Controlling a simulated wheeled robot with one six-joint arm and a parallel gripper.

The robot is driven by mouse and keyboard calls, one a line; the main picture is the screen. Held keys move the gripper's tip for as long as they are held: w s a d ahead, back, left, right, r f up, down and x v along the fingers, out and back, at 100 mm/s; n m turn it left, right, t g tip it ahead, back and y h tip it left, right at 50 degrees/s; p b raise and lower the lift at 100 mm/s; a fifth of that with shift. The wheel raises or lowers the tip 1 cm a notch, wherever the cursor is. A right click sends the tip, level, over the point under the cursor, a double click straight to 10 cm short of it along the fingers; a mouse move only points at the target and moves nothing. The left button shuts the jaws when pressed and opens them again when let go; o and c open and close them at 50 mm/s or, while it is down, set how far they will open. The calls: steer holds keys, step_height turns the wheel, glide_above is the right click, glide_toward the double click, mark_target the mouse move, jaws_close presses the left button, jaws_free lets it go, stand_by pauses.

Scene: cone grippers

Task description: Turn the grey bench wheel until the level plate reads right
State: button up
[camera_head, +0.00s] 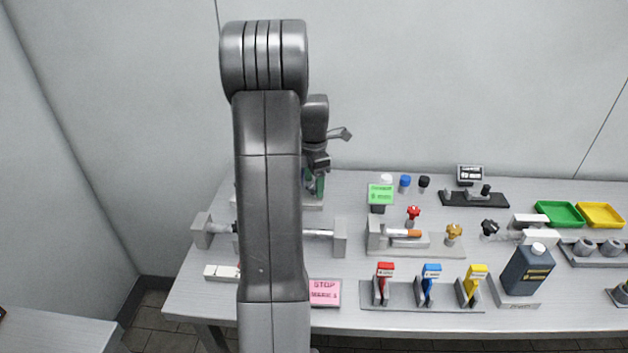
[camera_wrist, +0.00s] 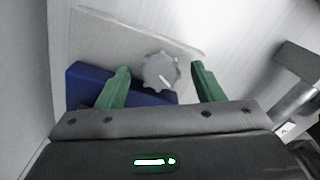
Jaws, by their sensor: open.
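The grey wheel (camera_wrist: 161,71), a small lobed knob with a pale line on it, sits on a light grey base plate (camera_wrist: 100,32) in the wrist view. My gripper (camera_wrist: 160,67) is open, with one green finger on each side of the wheel. I cannot tell whether the fingers touch it. In the head view my gripper (camera_head: 316,184) is over the back left of the bench; my arm hides the wheel there. A blue block (camera_wrist: 88,82) lies beside the wheel, partly behind the left finger. I cannot make out any level plate reading.
On the bench (camera_head: 205,290) a grey shaft stand (camera_head: 339,238) is in front of my gripper. A green card (camera_head: 381,194) stands to its right. The wall is close behind.

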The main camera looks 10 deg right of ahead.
steer(key=shift+c, duration=0.2)
steer(key=c, duration=0.9)
steer(key=shift+c, duration=0.2)
steer(key=shift+m, duration=0.3)
steer(key=m+p, duration=0.1)
steer(key=m, duration=0.5)
steer(key=shift+r+p, duration=0.1)
steer(key=shift+p, duration=0.2)
steer(key=m, duration=0.6)
steer(key=shift+m+p, duration=0.35)
steer(key=shift+m, duration=0.05)
steer(key=o, duration=1)
